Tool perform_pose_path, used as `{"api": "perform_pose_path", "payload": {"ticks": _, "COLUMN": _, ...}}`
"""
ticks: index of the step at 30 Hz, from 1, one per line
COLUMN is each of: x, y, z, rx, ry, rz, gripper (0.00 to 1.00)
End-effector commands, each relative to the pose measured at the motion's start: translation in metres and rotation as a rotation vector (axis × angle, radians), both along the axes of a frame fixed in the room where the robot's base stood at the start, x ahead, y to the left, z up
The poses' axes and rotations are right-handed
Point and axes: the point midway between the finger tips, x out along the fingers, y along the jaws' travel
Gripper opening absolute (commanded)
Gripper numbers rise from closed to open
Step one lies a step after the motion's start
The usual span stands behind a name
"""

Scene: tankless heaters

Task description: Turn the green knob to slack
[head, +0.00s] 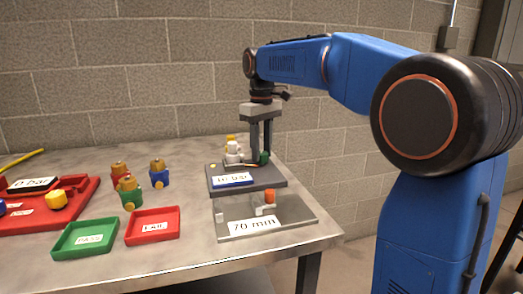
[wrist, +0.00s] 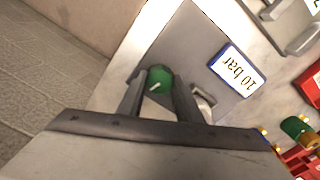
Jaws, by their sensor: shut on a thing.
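The green knob (wrist: 160,82) has a white pointer mark and sits between my two fingers in the wrist view. My gripper (wrist: 160,95) is shut on it, one finger on each side. In the head view my gripper (head: 262,155) reaches down to the green knob (head: 264,158) at the back right of the grey "10 bar" plate (head: 262,179). The pointer mark slants in the wrist view. No word for slack is readable, and the fingers hide part of the knob's surroundings.
A white and brass fitting (head: 233,152) stands beside the knob. The "70 mm" plate (head: 290,211) with an orange piece is in front. Green (head: 84,246) and red (head: 153,237) trays, several valves and a red "0 bar" fixture (head: 85,186) lie left. A block wall stands behind.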

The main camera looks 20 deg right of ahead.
Motion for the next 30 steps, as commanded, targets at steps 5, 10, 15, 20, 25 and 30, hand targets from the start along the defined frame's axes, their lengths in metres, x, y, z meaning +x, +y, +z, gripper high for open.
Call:
{"api": "perform_pose_path", "payload": {"ticks": 5, "x": 0.0001, "y": 0.0000, "z": -0.0001, "rx": 0.000, "ry": 0.000, "rz": 0.110, "gripper": 0.09}}
{"api": "perform_pose_path", "payload": {"ticks": 10, "x": 0.0002, "y": -0.0001, "z": -0.0001, "rx": 0.000, "ry": 0.000, "rz": 0.181, "gripper": 0.09}}
{"api": "perform_pose_path", "payload": {"ticks": 15, "x": 0.0002, "y": -0.0001, "z": -0.0001, "rx": 0.000, "ry": 0.000, "rz": 0.218, "gripper": 0.09}}
{"api": "perform_pose_path", "payload": {"ticks": 20, "x": 0.0001, "y": 0.0000, "z": -0.0001, "rx": 0.000, "ry": 0.000, "rz": 0.232, "gripper": 0.09}}
{"api": "perform_pose_path", "payload": {"ticks": 25, "x": 0.0002, "y": -0.0001, "z": -0.0001, "rx": 0.000, "ry": 0.000, "rz": 0.232, "gripper": 0.09}}
{"api": "perform_pose_path", "payload": {"ticks": 30, "x": 0.0002, "y": -0.0001, "z": -0.0001, "rx": 0.000, "ry": 0.000, "rz": 0.232, "gripper": 0.34}}
